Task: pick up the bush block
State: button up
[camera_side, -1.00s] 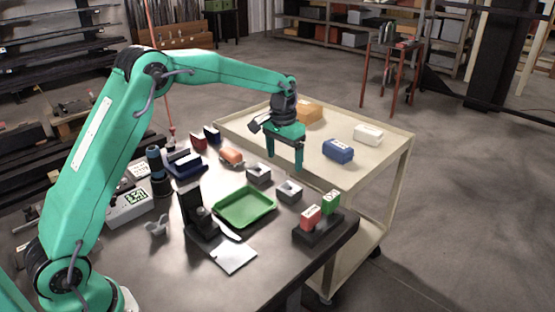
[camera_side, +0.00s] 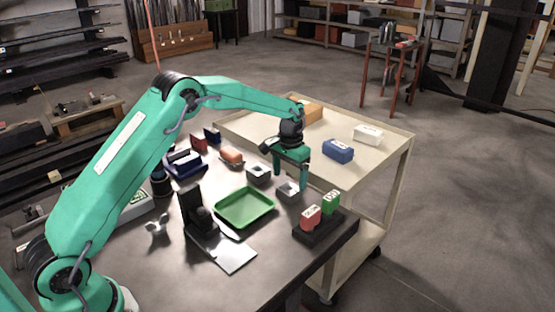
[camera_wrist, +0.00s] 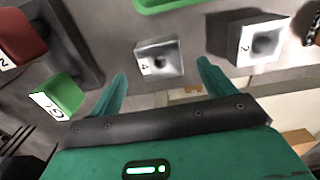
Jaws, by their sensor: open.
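Two grey metal blocks with round holes stand on the dark table; both look like bush blocks. The one marked 4 (camera_side: 289,192) is nearer the red and green blocks; it also shows in the wrist view (camera_wrist: 158,60). The one marked 2 (camera_wrist: 249,40) stands farther left in the side view (camera_side: 258,175). My gripper (camera_side: 291,180) is open and low by the 4 block. In the wrist view my gripper (camera_wrist: 162,72) has a fingertip to either side of the 4 block, which lies ahead of the fingertips. I cannot tell whether they touch it.
A red block (camera_side: 310,217) and a green block (camera_side: 331,202) stand in a black holder (camera_side: 318,231) close by. A green tray (camera_side: 244,207) lies left of the 4 block. A beige cart (camera_side: 385,150) behind carries blue, white and orange boxes.

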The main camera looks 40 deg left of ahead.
aim_at(290, 187)
jog(key=shift+f, duration=2.7)
jog(key=c, duration=1.3)
jog(key=shift+r, duration=0.1)
jog(key=shift+c, duration=0.2)
jog(key=shift+r, duration=0.1)
jog(key=shift+r, duration=0.8)
notch_tip(290, 187, up, 2)
jog(key=shift+w+r, duration=0.1)
jog(key=shift+r, duration=0.1)
jog(key=s+d+r, duration=0.5)
jog(key=d+r, duration=0.1)
jog(key=d, duration=0.4)
jog(key=shift+s+d+r, duration=0.15)
jog(key=shift+s+r, duration=0.2)
jog(key=shift+r, duration=0.05)
